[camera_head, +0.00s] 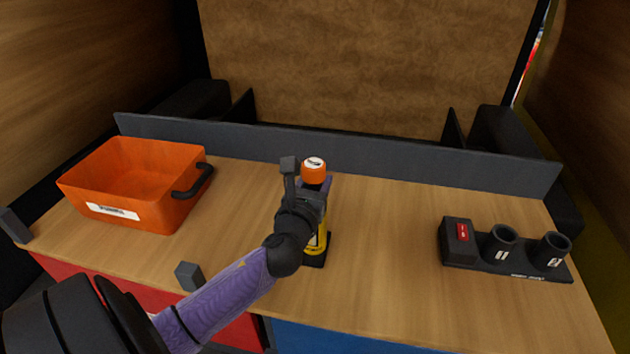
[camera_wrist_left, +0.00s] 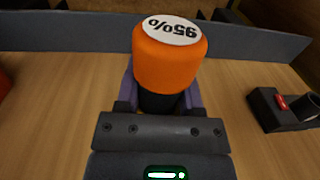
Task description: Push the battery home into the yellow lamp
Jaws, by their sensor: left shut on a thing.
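The battery (camera_head: 314,172) has an orange cap with a white label on top and a dark body below. In the left wrist view the label on the battery (camera_wrist_left: 170,60) reads 95% upside down. My left gripper (camera_head: 313,195) is shut on the battery, its purple fingers on either side of the dark part under the cap. The yellow lamp (camera_head: 322,238) stands upright on the bench directly below, partly hidden by my wrist. The battery is upright above or in the lamp's top; how deep it sits is hidden. My right gripper is not in view.
An orange bin (camera_head: 125,190) with a dark handle stands at the left of the wooden bench (camera_head: 385,260). A dark holder (camera_head: 505,262) with two round sockets and a red display is at the right. A low grey wall (camera_head: 400,155) runs along the back.

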